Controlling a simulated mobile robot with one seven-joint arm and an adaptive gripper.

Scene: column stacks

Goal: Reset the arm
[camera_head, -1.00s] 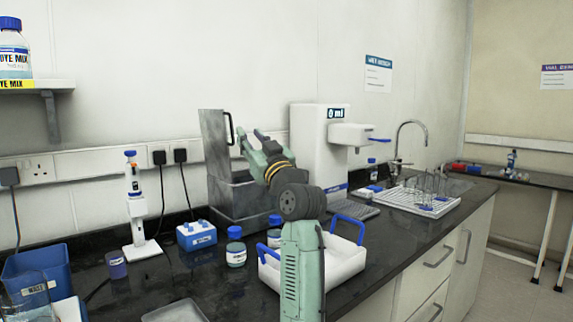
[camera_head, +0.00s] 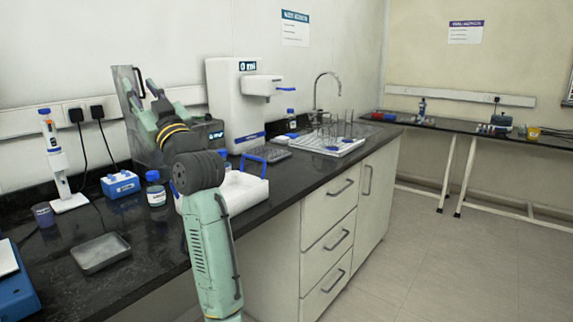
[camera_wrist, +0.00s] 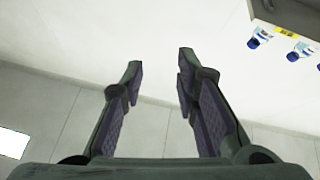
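My gripper (camera_head: 146,88) is raised above the black bench, in front of the grey metal box with its lid up. In the wrist view my gripper (camera_wrist: 158,68) has its two fingers spread apart with nothing between them. My green arm stands folded in the middle left of the head view and hides part of the box and of the white tray.
A white tray with blue handles (camera_head: 240,195), a blue-capped bottle (camera_head: 155,190), a blue block (camera_head: 120,184), a pipette stand (camera_head: 70,203) and a metal dish (camera_head: 100,253) are on the bench. A white dispenser (camera_head: 225,100) stands behind. Open floor (camera_head: 450,250) lies right.

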